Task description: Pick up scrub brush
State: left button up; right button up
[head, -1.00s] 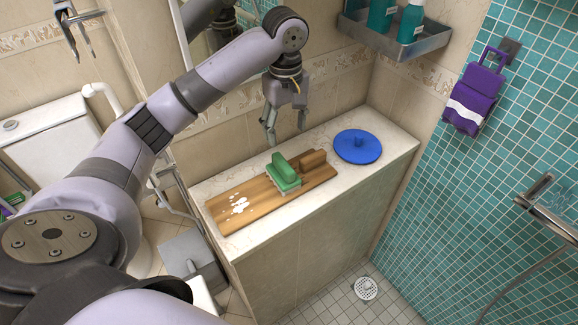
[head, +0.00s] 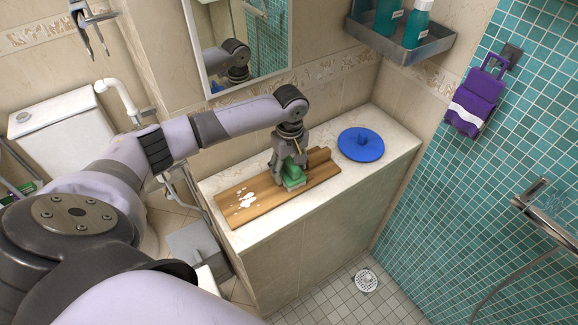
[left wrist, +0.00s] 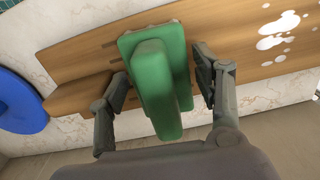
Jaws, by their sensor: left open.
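The green scrub brush (head: 293,182) lies on a wooden board (head: 263,196) on the counter. In the left wrist view, the brush (left wrist: 158,85) fills the middle, with its raised green handle toward me. My left gripper (head: 290,172) is down at the brush in the head view and partly covers it. In the left wrist view, my left gripper (left wrist: 161,75) is open, with one finger on each side of the brush. A gap shows between the handle and each finger. My right gripper is not in view.
A blue round lid-like disc with a knob (head: 361,145) lies right of the board on the pale counter (head: 385,165). White splotches (head: 246,202) mark the board's left part. A metal shelf with teal bottles (head: 412,42) hangs above, and a mirror (head: 245,50) is behind.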

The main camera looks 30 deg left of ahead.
aim_at(290, 160)
pick_arm(q)
jog(key=shift+f, duration=0.45)
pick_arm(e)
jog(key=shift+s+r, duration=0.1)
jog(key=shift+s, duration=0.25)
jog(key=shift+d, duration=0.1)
pick_arm(q)
jog(key=c, duration=1)
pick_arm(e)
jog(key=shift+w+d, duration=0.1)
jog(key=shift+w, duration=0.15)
pick_arm(q)
jog(key=shift+r, duration=0.15)
notch_tip(290, 160, up, 20)
jog(key=b, duration=0.2)
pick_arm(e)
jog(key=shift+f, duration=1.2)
